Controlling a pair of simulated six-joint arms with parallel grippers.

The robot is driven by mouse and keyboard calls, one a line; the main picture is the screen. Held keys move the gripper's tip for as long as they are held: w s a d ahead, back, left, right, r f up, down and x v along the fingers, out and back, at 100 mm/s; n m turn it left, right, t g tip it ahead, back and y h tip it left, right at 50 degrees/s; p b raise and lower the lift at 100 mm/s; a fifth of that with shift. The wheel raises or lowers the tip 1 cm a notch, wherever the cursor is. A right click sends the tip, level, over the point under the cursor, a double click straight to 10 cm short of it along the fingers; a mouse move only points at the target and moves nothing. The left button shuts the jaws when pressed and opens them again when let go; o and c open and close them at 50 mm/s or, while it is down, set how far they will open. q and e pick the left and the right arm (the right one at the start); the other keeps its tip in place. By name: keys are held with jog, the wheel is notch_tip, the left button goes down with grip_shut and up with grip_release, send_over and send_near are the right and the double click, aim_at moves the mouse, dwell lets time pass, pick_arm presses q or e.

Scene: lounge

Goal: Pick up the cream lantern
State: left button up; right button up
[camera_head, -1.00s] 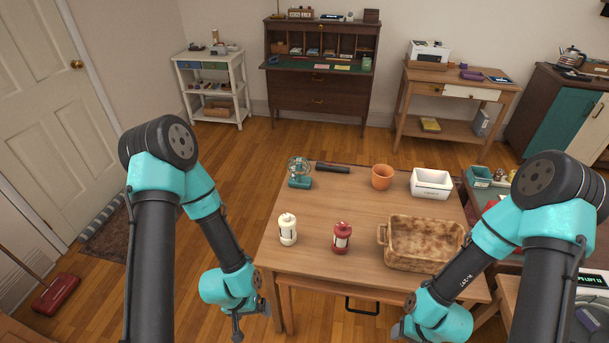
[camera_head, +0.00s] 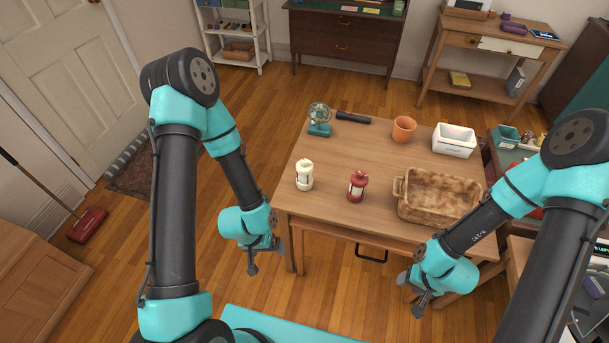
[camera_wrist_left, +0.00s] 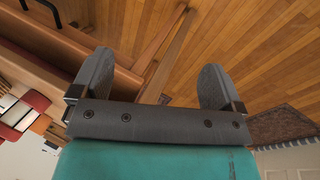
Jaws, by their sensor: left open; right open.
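The cream lantern (camera_head: 304,175) stands upright on the left front part of the wooden table (camera_head: 335,225) in the head view. A red lantern (camera_head: 356,186) stands to its right. My left gripper (camera_head: 265,259) hangs off the table's front left corner, lower left of the cream lantern and apart from it. In the left wrist view the left gripper (camera_wrist_left: 156,82) is open and empty, with its two fingers wide apart over the floor; the lantern does not show there. My right gripper (camera_head: 411,296) is open and empty, in front of the table below the baking dish.
A brown baking dish (camera_head: 436,196) sits right of the lanterns. Behind are a teal fan (camera_head: 319,121), a dark bar (camera_head: 353,117), an orange pot (camera_head: 404,129) and a white box (camera_head: 454,140). The table middle behind the lanterns is clear.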

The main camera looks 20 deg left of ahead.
pick_arm(q)
jog(key=shift+w, duration=0.1)
jog(key=m+y, duration=0.8)
jog(key=m, duration=1.5)
send_near(306, 160)
jog(key=v, duration=0.5)
jog(key=shift+s+d+t, duration=0.15)
jog(key=shift+s+t, duration=0.15)
jog(key=shift+f, duration=0.15)
jog(key=x, duration=1.2)
jog(key=shift+f, duration=0.1)
